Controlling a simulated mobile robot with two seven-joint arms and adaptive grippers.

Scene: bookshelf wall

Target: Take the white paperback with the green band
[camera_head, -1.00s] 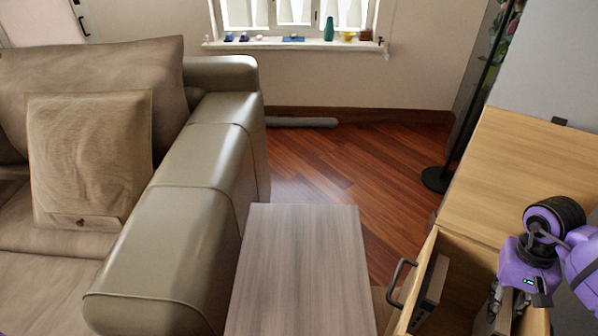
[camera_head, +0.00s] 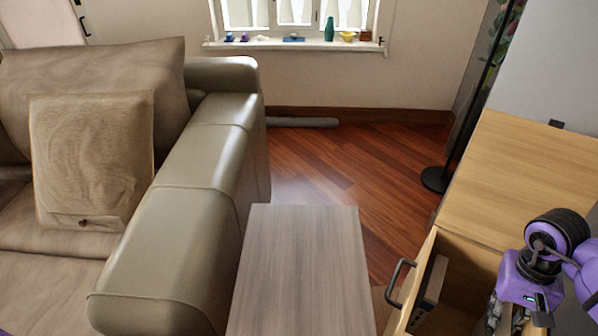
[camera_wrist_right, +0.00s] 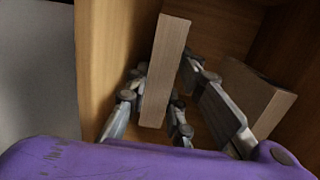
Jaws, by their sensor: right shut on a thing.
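My right gripper (camera_head: 515,318) reaches down into an open wooden drawer at the lower right of the head view. In the right wrist view the gripper (camera_wrist_right: 168,108) is shut on a thin upright book (camera_wrist_right: 164,70), whose pale edge faces the camera. No green band shows on it from here, so I cannot tell its cover. A second pale block, like a book (camera_wrist_right: 252,97), stands tilted to the right of the fingers. In the head view a book (camera_head: 432,284) stands against the drawer's left wall. My left gripper is not in view.
The drawer's front with its dark handle (camera_head: 399,282) faces a grey-brown wooden table (camera_head: 300,265). The wooden cabinet top (camera_head: 520,170) lies behind the drawer. A sofa (camera_head: 190,210) fills the left. A black lamp base (camera_head: 434,180) stands on the open floor.

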